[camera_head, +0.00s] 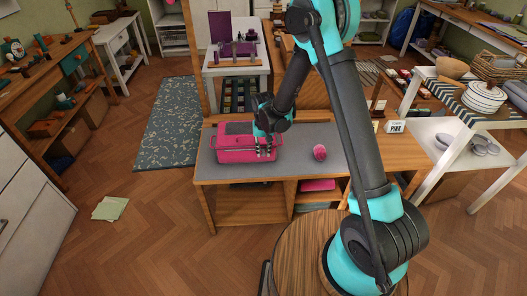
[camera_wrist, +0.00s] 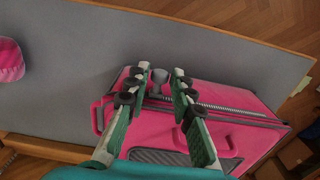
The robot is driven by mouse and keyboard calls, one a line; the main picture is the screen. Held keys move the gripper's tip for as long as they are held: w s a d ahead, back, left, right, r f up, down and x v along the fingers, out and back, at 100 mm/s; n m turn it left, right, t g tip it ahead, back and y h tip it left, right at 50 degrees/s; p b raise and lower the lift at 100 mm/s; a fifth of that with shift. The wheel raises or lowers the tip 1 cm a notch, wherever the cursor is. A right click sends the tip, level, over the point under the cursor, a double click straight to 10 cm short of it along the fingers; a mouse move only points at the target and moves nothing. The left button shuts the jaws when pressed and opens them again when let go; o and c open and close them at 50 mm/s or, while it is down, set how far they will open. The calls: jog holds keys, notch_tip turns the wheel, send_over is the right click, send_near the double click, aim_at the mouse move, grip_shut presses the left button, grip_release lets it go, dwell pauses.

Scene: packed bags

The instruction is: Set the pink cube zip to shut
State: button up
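The pink cube bag (camera_head: 232,155) sits on the grey-topped bench, at its left part. It fills the lower right of the wrist view (camera_wrist: 255,140). A grey zip track (camera_wrist: 235,110) runs along its edge, with a rounded grey zip pull (camera_wrist: 159,76) near one corner. My gripper (camera_head: 264,150) is low over the right end of the bag. In the wrist view its two green fingers (camera_wrist: 161,74) are spread on either side of the pull, with a gap to it visible. Contact cannot be told.
A round pink object (camera_head: 319,152) lies on the bench (camera_head: 295,165) to the right of the bag. A small sign reading PINK (camera_head: 395,127) stands further right. The grey bench top between bag and round object is clear.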

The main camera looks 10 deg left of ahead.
grip_shut()
jog(key=shift+w+d, duration=0.25)
jog(key=shift+d, duration=0.95)
jog(key=shift+o, duration=2.2)
grip_release()
jog(key=shift+r, duration=0.1)
notch_tip(320, 180, up, 12)
